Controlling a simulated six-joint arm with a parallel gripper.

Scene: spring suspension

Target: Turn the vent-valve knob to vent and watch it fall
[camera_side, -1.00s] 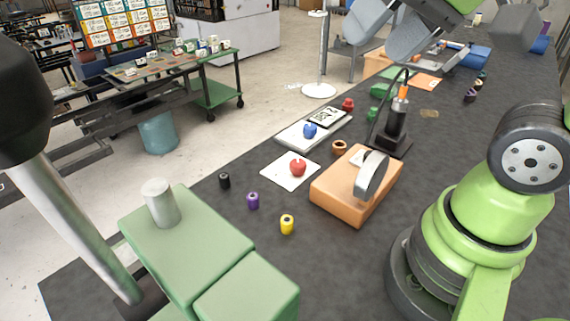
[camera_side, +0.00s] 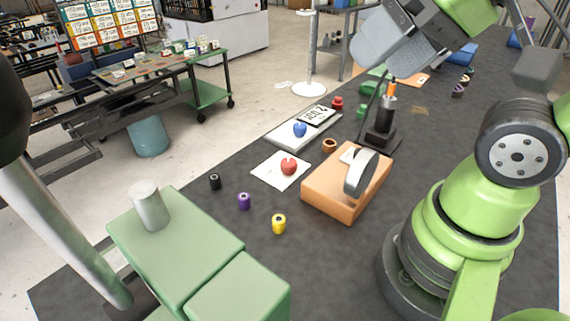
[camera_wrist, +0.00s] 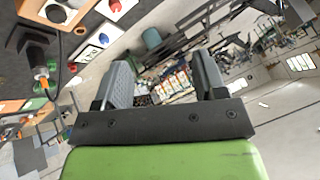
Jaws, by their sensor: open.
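In the side view a red knob-like piece (camera_side: 288,166) sits on a white square card, and a blue one (camera_side: 300,129) sits on a white plate. An orange box (camera_side: 330,207) carries an upright grey disc (camera_side: 361,174) with a bright rim. I cannot tell which of these is the vent-valve knob. My gripper (camera_side: 389,55) is open and empty, high above the far part of the bench, beyond the orange box and apart from all pieces. In the wrist view its two grey fingers (camera_wrist: 163,82) are spread, with nothing between them. The blue piece (camera_wrist: 103,38) shows at upper left there.
A black post (camera_side: 382,138) with an orange top and a cable stands behind the orange box. Small coloured cylinders, including a yellow one (camera_side: 279,223), stand on the dark bench. A green block (camera_side: 177,245) with a grey peg fills the near left.

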